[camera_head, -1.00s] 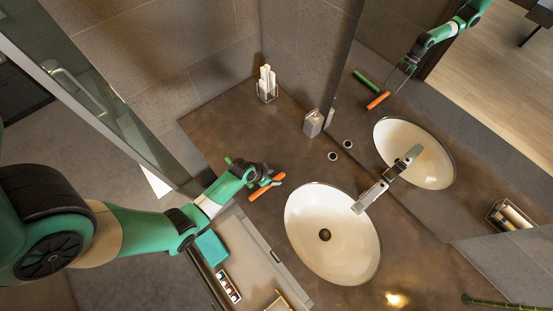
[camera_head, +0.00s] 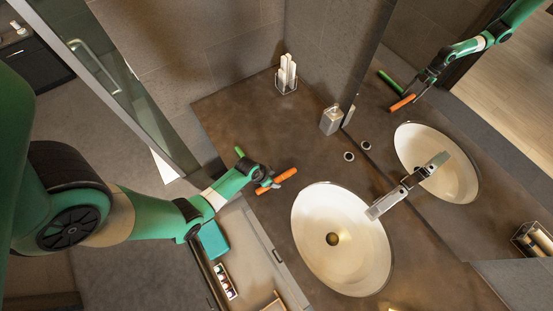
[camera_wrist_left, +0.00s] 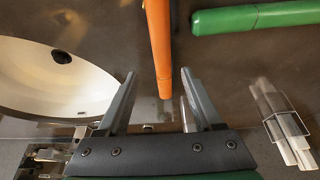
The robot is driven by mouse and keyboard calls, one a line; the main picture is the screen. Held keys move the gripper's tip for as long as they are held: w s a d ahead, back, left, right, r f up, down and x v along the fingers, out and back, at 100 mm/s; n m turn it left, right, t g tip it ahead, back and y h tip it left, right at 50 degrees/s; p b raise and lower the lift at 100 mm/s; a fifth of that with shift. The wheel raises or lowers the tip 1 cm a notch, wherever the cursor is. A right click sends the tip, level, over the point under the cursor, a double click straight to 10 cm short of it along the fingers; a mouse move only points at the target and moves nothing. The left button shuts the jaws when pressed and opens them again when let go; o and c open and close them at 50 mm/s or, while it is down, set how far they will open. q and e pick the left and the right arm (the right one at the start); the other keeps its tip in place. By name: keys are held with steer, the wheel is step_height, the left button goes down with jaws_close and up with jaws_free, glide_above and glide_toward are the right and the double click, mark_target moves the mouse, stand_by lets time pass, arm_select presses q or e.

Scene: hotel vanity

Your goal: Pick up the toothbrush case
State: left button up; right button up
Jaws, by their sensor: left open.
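An orange tube-shaped case (camera_head: 286,175) lies on the brown counter beside the basin. A green tube-shaped case (camera_head: 239,152) lies near it, partly behind my left arm. Which of the two is the toothbrush case I cannot tell. My left gripper (camera_head: 273,183) is at the orange case and hides its middle in the head view. In the left wrist view my left gripper (camera_wrist_left: 159,74) is open, and the near end of the orange case (camera_wrist_left: 159,42) shows between its fingers, seemingly not gripped. The green case (camera_wrist_left: 255,17) lies to the right there. My right gripper is not in view.
The oval basin (camera_head: 316,254) with its faucet (camera_head: 388,199) is right of the cases. A soap dispenser (camera_head: 331,121) and a clear holder of white items (camera_head: 287,76) stand farther back. A mirror reflects my arm and both cases. Bare counter lies behind the cases.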

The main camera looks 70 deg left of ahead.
mark_target(276, 180)
arm_select(q)
steer(key=b+x, duration=0.2)
steer(key=x, duration=0.2)
steer(key=shift+a+f, duration=0.2)
steer(key=shift+f, duration=0.15)
jaws_close()
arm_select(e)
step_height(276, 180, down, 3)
